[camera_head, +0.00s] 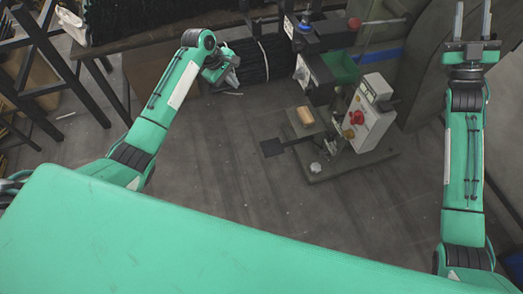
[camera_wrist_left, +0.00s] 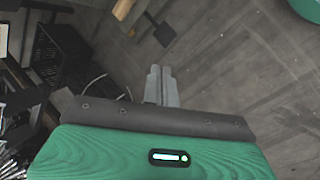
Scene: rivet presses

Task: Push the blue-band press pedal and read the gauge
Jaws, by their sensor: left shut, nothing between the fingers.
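A press (camera_head: 318,75) stands right of centre in the head view, with a small blue part (camera_head: 304,27) near its top; I cannot tell if this is the blue band. A dark flat pedal (camera_head: 272,147) lies low at its front left and also shows in the left wrist view (camera_wrist_left: 165,34). No gauge reading can be made out. My left gripper (camera_head: 233,62) is shut and empty, up and left of the pedal in the head view. Its closed fingers (camera_wrist_left: 162,85) appear below the pedal in the wrist view, apart from it. My right gripper (camera_head: 473,18) is open and empty at the upper right.
A white control box (camera_head: 370,112) with red knobs is on the press's right. A tan block (camera_head: 305,116) sits at its front. A green bin (camera_head: 341,68) is behind. A dark ribbed bundle (camera_head: 262,58) lies behind my left gripper. The floor (camera_head: 215,160) left of the pedal is clear.

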